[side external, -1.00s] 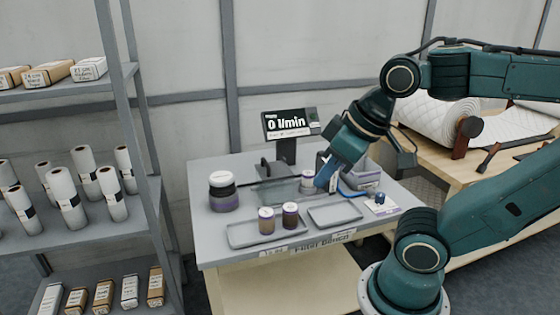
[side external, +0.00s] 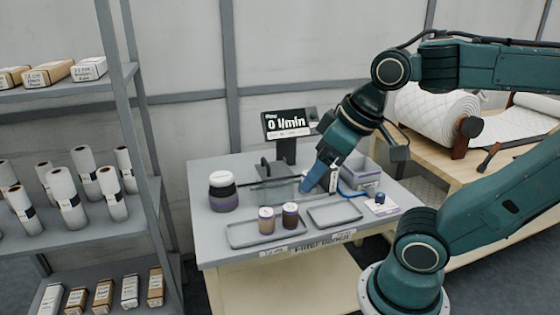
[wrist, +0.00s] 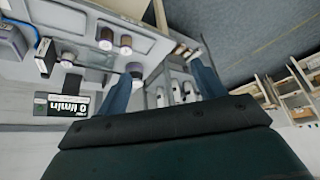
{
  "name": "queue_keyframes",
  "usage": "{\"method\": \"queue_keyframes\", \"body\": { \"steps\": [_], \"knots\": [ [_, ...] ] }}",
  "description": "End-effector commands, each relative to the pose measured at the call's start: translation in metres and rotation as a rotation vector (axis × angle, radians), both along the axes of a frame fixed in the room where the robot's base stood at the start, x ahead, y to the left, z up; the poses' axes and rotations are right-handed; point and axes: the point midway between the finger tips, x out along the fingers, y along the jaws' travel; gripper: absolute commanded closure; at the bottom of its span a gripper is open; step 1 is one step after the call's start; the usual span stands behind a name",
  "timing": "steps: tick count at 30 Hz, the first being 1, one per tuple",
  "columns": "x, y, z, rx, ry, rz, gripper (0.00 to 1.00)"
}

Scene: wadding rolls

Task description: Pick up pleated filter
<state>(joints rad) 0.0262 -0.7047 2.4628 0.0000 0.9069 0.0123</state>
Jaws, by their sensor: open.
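I cannot tell which is the pleated filter. My gripper (side external: 308,188) is open and empty, above the bench, behind and right of the tray cylinders.
A jar (side external: 222,194) with a dark band stands at the bench's left. An empty tray (side external: 336,214) lies right of the cylinders. The flow display (side external: 286,124) reads 0 l/min at the back.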

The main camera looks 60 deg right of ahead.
Motion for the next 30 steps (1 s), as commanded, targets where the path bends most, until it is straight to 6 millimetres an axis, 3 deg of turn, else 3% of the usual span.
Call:
{"method": "queue_keyframes", "body": {
  "steps": [8, 14, 23, 30],
  "knots": [
    [0.042, -0.025, 0.017, 0.024, 0.059, -0.145, 0.31],
    [0.079, -0.055, 0.025, 0.050, 0.108, -0.275, 0.31],
    [0.130, -0.114, 0.022, 0.091, 0.177, -0.468, 0.31],
    [0.162, -0.171, 0.007, 0.129, 0.231, -0.623, 0.31]
  ]
}}
